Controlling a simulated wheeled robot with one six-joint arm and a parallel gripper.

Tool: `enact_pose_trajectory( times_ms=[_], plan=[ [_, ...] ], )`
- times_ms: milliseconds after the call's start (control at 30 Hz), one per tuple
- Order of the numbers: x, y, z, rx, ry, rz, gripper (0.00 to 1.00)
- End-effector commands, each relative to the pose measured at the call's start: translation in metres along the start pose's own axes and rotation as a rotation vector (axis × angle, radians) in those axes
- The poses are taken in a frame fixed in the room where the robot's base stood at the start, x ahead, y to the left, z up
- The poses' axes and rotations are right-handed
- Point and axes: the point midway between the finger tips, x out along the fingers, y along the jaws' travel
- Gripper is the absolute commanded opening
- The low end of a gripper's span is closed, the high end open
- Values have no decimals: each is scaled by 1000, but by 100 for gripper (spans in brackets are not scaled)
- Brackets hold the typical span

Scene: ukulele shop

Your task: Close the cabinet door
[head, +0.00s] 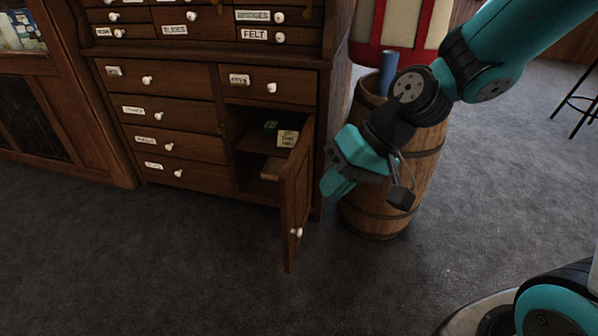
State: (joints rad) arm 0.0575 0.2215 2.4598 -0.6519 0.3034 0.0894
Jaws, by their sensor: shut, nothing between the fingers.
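The wooden cabinet (180,108) stands at the left and centre of the head view. Its small door (296,195) stands wide open, swung out toward me on its right side, with a white knob (296,232) low on its face. Inside the open compartment (252,150) are a shelf and a few small boxes. My gripper (336,186) is shut and empty. In the picture it is just right of the door, with a narrow gap between them. I cannot tell how far apart they are in depth.
A wooden barrel (414,178) stands behind my arm, right of the cabinet, with a red and cream object (402,25) above it. Another wooden cabinet (98,125) is at the left. A dark stool (580,100) is at the far right. The grey carpet (200,270) in front is clear.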

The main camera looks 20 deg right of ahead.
Motion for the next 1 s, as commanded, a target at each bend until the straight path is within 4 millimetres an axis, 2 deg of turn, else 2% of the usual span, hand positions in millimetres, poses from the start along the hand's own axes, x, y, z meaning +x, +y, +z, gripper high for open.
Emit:
enact_pose_trajectory(
  times_ms=[33,100,200,300,400,533,667,1000],
  plan=[
    [-6,12,-17,104,32,-30,0],
    [-3,33,-35,222,90,-69,0],
    [-1,61,-52,369,165,-116,0],
    [2,83,-61,474,220,-145,0],
    [4,96,-65,532,254,-160,0],
    [12,102,-68,551,267,-166,0],
    [30,101,-72,548,264,-166,0],
    [100,96,-92,544,262,-165,0]
  ],
)
